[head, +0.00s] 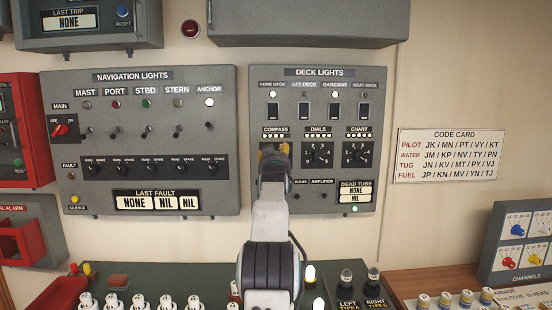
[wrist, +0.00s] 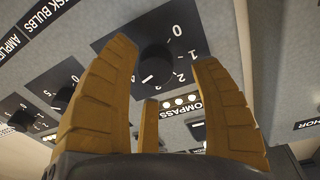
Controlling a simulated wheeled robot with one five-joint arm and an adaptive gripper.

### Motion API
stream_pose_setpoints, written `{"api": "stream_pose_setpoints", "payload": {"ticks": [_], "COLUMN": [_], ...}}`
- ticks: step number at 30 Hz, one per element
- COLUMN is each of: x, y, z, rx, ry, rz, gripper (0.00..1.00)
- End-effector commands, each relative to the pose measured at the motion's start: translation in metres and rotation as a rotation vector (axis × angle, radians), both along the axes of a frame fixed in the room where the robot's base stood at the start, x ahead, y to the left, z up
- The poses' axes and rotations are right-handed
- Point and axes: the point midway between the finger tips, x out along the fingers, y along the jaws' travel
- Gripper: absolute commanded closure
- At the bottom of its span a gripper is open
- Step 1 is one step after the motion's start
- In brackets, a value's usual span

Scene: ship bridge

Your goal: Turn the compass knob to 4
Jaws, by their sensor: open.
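The compass knob (wrist: 155,64) is a round black dial on a black plate, between my fingertips in the wrist view. White numbers 0, 1, 2 and 3 show along the plate's right side. A short pale mark sits at the knob's lower left edge; I cannot tell which number it meets. My gripper (wrist: 165,52), with orange fingers, is open, with a finger on either side of the knob and gaps visible. In the head view my gripper (head: 273,157) covers the knob, just under the COMPASS label (head: 276,129).
The DIALS knob (head: 319,154) and CHART knob (head: 357,154) sit right of the compass on the deck lights panel (head: 258,100), with switches above. The navigation lights panel (head: 220,150) is to the left. A code card (head: 450,156) hangs at right. A console with several bulbs lies below.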

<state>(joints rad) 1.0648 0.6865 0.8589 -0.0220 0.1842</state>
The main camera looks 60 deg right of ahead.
Motion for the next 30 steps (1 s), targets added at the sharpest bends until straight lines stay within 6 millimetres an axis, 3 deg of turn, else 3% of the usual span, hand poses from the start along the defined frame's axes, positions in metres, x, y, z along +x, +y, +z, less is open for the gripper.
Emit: {"api": "stream_pose_setpoints", "payload": {"ticks": [14,30], "x": [-0.004,-0.029], "y": [0.006,0.052], "z": [-0.003,-0.005], "rx": [0.005,0.005], "ry": [0.003,0.003], "rz": [-0.001,-0.001], "gripper": [0.43,0.43]}}
